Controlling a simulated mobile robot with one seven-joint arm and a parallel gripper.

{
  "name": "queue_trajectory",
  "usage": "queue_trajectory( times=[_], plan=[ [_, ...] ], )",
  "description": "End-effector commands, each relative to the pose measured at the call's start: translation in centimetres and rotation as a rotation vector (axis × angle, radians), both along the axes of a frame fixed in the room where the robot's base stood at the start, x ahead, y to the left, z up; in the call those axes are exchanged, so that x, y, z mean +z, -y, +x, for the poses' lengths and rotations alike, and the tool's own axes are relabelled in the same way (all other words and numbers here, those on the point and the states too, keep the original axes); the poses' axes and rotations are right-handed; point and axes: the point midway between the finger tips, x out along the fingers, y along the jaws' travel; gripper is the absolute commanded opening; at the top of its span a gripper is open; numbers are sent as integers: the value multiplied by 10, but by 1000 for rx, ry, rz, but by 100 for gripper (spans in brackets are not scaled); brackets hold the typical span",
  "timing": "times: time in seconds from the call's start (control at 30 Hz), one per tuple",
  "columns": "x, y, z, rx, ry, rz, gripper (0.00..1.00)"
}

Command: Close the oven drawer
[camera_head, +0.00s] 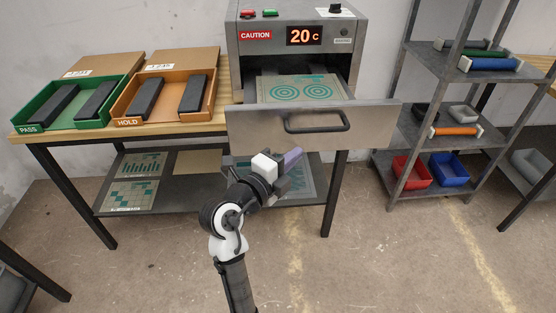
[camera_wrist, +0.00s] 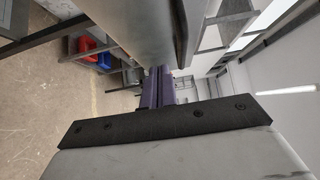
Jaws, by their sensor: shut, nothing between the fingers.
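The oven (camera_head: 294,38) stands on the table with a display reading 20 C. Its drawer is pulled out, with a grey metal front (camera_head: 262,128) and a dark bar handle (camera_head: 317,122). A plate with teal ring patterns (camera_head: 300,88) lies in the open drawer. My gripper (camera_head: 293,156) is below the drawer front, left of and lower than the handle, and apart from the handle. Its purple fingers are shut and empty.
A green PASS tray (camera_head: 45,122) and an orange HOLD tray (camera_head: 135,122) sit on the table to the left. A lower shelf (camera_head: 180,205) holds patterned plates. A metal rack (camera_head: 405,195) with red and blue bins stands right. The floor in front is clear.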

Motion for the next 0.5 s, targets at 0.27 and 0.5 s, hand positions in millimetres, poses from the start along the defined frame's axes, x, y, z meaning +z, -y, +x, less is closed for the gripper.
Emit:
queue_trajectory(
  times=[0.27,0.5],
  plan=[
    [4,16,42,2,-1,-1,0],
    [1,16,56,1,0,-1,0]
  ],
)
